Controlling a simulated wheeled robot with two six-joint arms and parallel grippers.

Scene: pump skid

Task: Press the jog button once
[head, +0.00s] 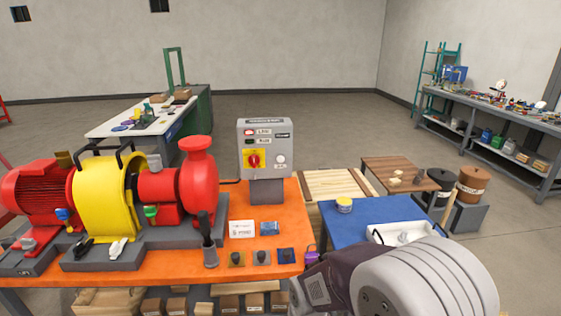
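A grey control box (264,135) stands on a dark post at the back edge of the orange bench (275,219). Its front has a red rotary switch on a yellow plate (253,160) at lower left. At lower right is a pale round button (281,158), which looks like the jog button; the small label under it is too small to read. Indicator lamps with labels sit above. My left gripper is not in view. My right arm fills the lower right, well in front of the box, but its fingertips do not show. Nothing touches the box.
A red motor (42,188), yellow guard (100,203) and red pump (198,185) fill the bench's left side. A blue table (372,211) with a white tray is at right.

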